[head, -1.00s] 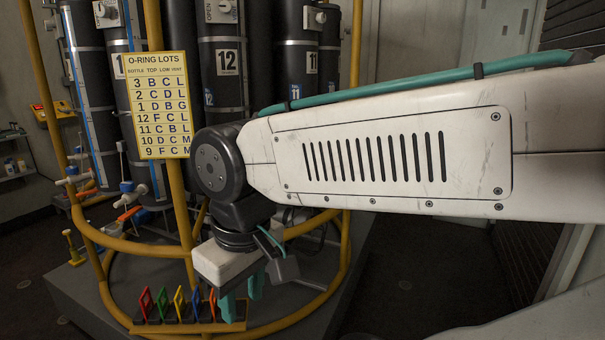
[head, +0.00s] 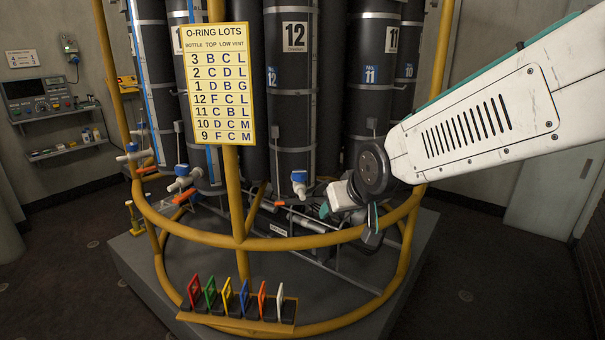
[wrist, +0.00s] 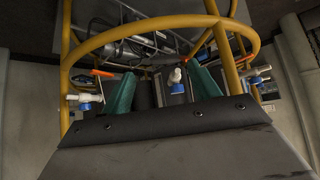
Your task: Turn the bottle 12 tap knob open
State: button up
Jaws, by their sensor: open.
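Bottle 12 (head: 292,115) is a tall black cylinder with a white 12 label, standing upright inside the yellow frame in the head view. Its tap (head: 299,183), blue above and white below, sits low on its front. My gripper (head: 348,212) is to the right of this tap and apart from it, with teal fingers open and empty. In the wrist view, which looks upside down, a white and blue tap (wrist: 176,77) shows between the two finger outlines of my gripper (wrist: 163,72), farther off. I cannot tell the knob's turned position.
A yellow tube ring (head: 275,243) runs in front of the bottles, below the tap. An O-ring lots sign (head: 219,95) hangs at the left. A rack (head: 238,326) of several coloured tags sits on the lower ring. Other taps (head: 183,178) with orange levers are at the left.

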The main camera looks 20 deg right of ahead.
aim_at(297, 173)
jog(key=w+f+t, duration=0.1)
jog(key=w+t, duration=0.2)
jog(key=w, duration=0.2)
jog(key=w+a+f+t, duration=0.1)
jog(key=w+t, duration=0.1)
jog(key=w, duration=0.4)
jog(key=w+f+t, duration=0.1)
jog(key=w+t, duration=0.2)
jog(key=w, duration=0.3)
jog(key=shift+w+a+f+t, duration=0.15)
jog(key=shift+w+a+t, duration=0.1)
jog(key=shift+a+t, duration=0.1)
jog(key=shift+w+a+t, duration=0.1)
jog(key=shift+w+t, duration=0.25)
jog(key=shift+w, duration=0.05)
jog(key=w, duration=0.7)
jog(key=shift+w+a, duration=0.15)
jog(key=shift+w, duration=0.2)
jog(key=shift+c, duration=0.3)
jog(key=shift+y, duration=0.4)
jog(key=c, duration=0.9)
